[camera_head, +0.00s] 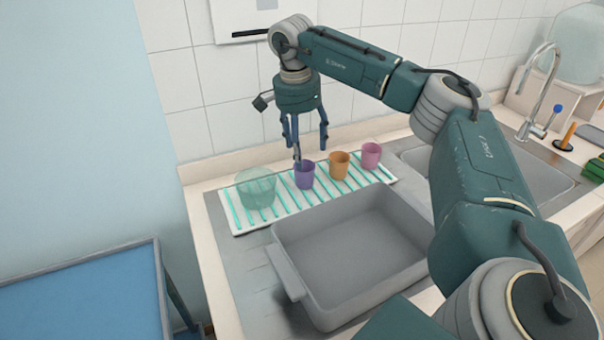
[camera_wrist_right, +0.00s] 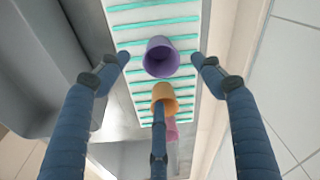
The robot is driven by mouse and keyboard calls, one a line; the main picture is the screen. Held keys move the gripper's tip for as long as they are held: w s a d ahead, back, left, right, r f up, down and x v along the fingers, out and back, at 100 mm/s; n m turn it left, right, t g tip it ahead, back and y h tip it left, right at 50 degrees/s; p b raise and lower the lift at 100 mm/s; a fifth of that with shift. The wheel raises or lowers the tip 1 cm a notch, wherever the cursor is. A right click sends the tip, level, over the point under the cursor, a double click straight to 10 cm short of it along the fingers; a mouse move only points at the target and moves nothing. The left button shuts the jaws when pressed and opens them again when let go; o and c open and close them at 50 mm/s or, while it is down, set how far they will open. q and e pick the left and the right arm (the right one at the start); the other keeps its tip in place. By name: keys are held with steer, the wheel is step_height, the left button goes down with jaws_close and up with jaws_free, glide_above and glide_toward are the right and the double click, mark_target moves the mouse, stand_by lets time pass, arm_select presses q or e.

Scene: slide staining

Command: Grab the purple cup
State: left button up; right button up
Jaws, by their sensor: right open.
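The purple cup (camera_head: 304,175) stands upright on a white rack with green stripes (camera_head: 232,220), between a clear green bowl and an orange cup. My right gripper (camera_head: 305,145) hangs above it, pointing down, with its fingers spread and nothing between them. One finger overlaps the cup's rim in the head view; I cannot tell whether it touches. In the right wrist view the purple cup (camera_wrist_right: 161,57) lies ahead between the two upper fingertips of the open right gripper (camera_wrist_right: 158,75). My left gripper is not in view.
The orange cup (camera_head: 339,167) and pink cup (camera_head: 371,155) stand close by on the right. The green bowl (camera_head: 256,188) is on the left. A grey basin (camera_head: 350,245) lies in front, and the tiled wall (camera_head: 205,85) is behind.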

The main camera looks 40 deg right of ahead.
mark_target(304, 167)
steer(key=f, duration=0.2)
steer(key=f+p, duration=0.1)
steer(key=f, duration=0.3)
steer(key=shift+w+d+p, duration=0.1)
steer(key=shift+d+p, duration=0.2)
steer(key=shift+d+f, duration=0.1)
steer(key=shift+f, duration=0.4)
steer(key=c, duration=0.9)
